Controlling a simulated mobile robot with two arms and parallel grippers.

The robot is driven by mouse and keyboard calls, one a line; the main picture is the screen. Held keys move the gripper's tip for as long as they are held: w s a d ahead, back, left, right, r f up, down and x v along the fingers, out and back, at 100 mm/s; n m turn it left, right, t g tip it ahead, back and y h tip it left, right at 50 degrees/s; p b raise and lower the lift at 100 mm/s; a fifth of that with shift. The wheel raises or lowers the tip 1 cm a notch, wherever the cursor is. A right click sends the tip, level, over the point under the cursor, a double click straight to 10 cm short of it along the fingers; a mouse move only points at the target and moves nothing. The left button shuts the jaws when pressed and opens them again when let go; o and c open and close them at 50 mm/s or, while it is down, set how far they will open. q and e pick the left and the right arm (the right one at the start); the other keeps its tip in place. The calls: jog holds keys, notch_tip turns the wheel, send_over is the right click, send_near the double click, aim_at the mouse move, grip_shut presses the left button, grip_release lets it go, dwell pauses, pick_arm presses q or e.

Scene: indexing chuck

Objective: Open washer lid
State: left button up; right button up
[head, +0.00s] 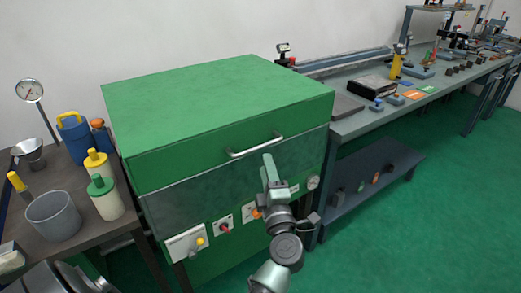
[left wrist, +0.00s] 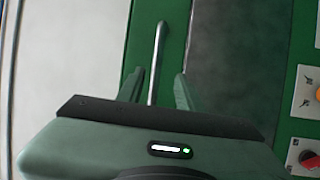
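The washer is a big green box with a flat green lid (head: 215,100), which is down on the body. A pale bar handle (head: 257,146) runs across the lid's front face. My left gripper (head: 267,163) is just below and in front of the handle's right part. In the left wrist view the handle (left wrist: 157,55) runs lengthwise between the two spread fingers (left wrist: 158,88), with a gap on each side. The gripper is open and holds nothing. I cannot tell how far the fingertips are from the handle in depth. My right gripper is not in view.
The washer's lower front has a yellow knob (head: 200,241), a red knob (head: 225,227) and a gauge (head: 313,182). A side table at left holds a grey bucket (head: 54,216) and bottles (head: 105,197). A long workbench (head: 375,118) with tools stands at right.

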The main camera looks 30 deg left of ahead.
aim_at(260, 148)
pick_arm(q)
jog(key=x, duration=0.5)
jog(key=p+x, duration=0.1)
jog(key=x, duration=0.1)
jog(key=shift+a+r, duration=0.3)
jog(key=shift+a, duration=0.2)
jog(key=shift+c, duration=0.4)
grip_shut()
dwell(0.6)
